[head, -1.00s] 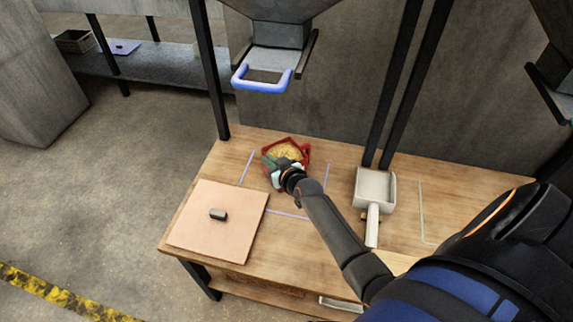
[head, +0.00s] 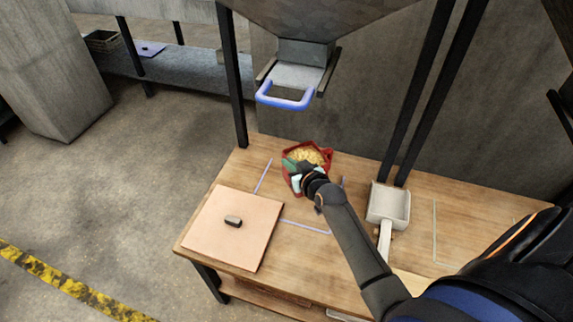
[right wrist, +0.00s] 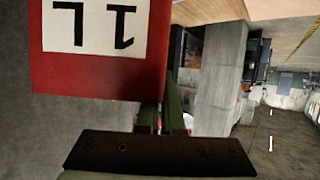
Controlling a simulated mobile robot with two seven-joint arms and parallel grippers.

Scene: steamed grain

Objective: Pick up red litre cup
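The red litre cup (head: 291,184) stands on the wooden table and is filled with yellow grain. My right gripper (head: 291,173) is at its front left side, with green and pale teal finger parts against or very near the cup. In the right wrist view the cup's red wall (right wrist: 100,80) with its white "1L" label appears upside down, and the green fingers (right wrist: 168,110) are beside its edge. The arm and hand hide the place of contact, so I cannot tell whether the fingers hold the cup. My left gripper is not in view.
A pink board (head: 215,240) with a small dark block (head: 233,221) lies at the left. A white scoop (head: 390,204) lies at the right. A blue-handled hopper gate (head: 285,103) hangs above and behind the cup. Black posts (head: 235,90) rise at the table's back.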

